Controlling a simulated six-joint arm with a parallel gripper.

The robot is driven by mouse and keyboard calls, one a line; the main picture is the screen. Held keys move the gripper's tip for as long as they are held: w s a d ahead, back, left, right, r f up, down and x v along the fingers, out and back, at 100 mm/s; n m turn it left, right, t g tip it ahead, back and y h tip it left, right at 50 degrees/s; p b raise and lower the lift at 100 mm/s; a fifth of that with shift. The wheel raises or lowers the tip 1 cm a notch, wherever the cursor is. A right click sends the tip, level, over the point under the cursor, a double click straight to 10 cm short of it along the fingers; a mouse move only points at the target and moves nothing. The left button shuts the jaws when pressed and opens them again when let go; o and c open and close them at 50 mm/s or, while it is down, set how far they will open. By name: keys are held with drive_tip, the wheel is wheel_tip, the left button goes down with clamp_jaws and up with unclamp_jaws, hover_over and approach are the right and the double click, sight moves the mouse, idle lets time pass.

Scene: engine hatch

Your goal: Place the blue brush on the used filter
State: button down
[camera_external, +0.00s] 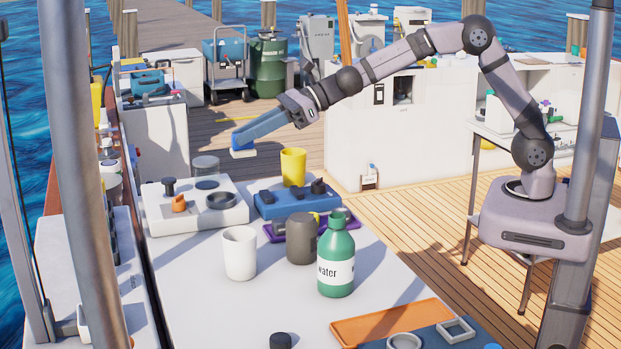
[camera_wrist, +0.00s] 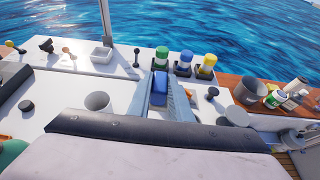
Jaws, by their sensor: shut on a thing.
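My gripper (camera_external: 240,137) is shut on the blue brush (camera_external: 243,148), a small blue block with a white underside. It holds the brush in the air beyond the far end of the table, above the white tray's level. In the wrist view the brush (camera_wrist: 159,88) sits between the two grey-blue fingers. I cannot tell for sure which thing is the used filter. A dark grey cylinder (camera_external: 302,240) stands upright mid-table, and a dark ring (camera_external: 221,200) sits on the white tray (camera_external: 160,222). The brush touches neither.
A yellow cup (camera_external: 293,167) stands behind a blue tray (camera_external: 280,210). A white mug (camera_external: 239,253) and a green water bottle (camera_external: 337,262) flank the grey cylinder. An orange tray (camera_external: 385,322) lies at the near edge. Capped jars (camera_wrist: 187,64) stand beyond in the wrist view.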

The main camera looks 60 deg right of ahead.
drive_tip(key=s+r+p, duration=0.3)
drive_tip(key=s+r, duration=0.1)
drive_tip(key=s, duration=0.1)
drive_tip(key=n+g+y, duration=0.3)
drive_tip(key=n+g, duration=0.1)
drive_tip(key=n, duration=0.1)
hover_over(307, 215)
wheel_tip(307, 215, down, 4)
drive_tip(key=shift+a+f+p, duration=0.15)
drive_tip(key=shift+f+p, duration=0.15)
drive_tip(key=shift+f, duration=4.75)
drive_tip(key=shift+f+g, duration=0.15)
drive_tip(key=shift+g, duration=0.15)
drive_tip(key=c, duration=1.6)
unclamp_jaws()
